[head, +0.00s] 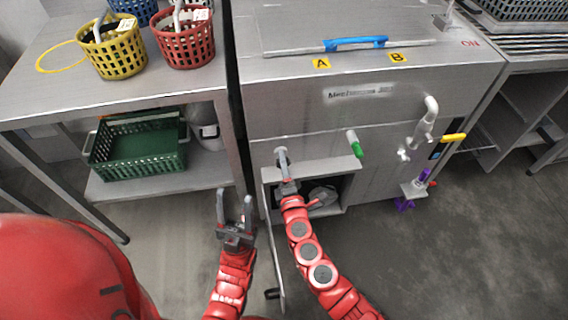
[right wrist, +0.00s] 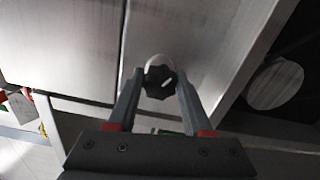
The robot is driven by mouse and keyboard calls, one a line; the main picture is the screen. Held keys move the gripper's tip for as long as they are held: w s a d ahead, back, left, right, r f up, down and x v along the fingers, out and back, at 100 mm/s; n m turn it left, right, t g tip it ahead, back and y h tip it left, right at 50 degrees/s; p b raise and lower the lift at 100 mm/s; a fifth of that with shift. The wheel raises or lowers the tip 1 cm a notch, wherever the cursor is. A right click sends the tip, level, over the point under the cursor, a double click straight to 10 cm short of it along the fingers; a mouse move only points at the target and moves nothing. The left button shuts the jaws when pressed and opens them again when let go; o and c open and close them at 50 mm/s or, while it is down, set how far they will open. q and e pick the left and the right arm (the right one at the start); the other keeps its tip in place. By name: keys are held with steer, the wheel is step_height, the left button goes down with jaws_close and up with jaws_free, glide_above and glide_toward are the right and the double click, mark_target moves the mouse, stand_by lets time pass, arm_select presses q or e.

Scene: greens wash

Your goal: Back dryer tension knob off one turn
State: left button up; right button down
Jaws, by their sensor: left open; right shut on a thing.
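The tension knob (right wrist: 160,82) is a black, lobed knob with a white mark, on a metal panel in the right wrist view. My right gripper (right wrist: 158,90) is shut on it, one finger at each side. My left gripper (head: 234,203) is open and empty, to the left of the machine and in front of the steel table.
An open door (head: 273,235) hangs beside the right arm. A green handle (head: 355,144), a yellow handle (head: 453,138) and a purple valve (head: 405,204) stick out further right. The steel table (head: 50,95) holds yellow and red baskets, with a green crate (head: 138,150) below.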

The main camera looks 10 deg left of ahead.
steer(key=n+p, duration=0.1)
steer(key=n, duration=0.4)
steer(key=shift+s+n, duration=0.1)
steer(key=shift+n, duration=0.2)
steer(key=n+p, duration=0.1)
steer(key=n, duration=0.3)
steer(key=shift+n+p, duration=0.5)
steer(key=shift+n, duration=0.5)
steer(key=shift+c, duration=1.6)
jaws_free()
steer(key=v, duration=1.7)
steer(key=shift+s+p, duration=0.15)
steer(key=shift+p, duration=0.3)
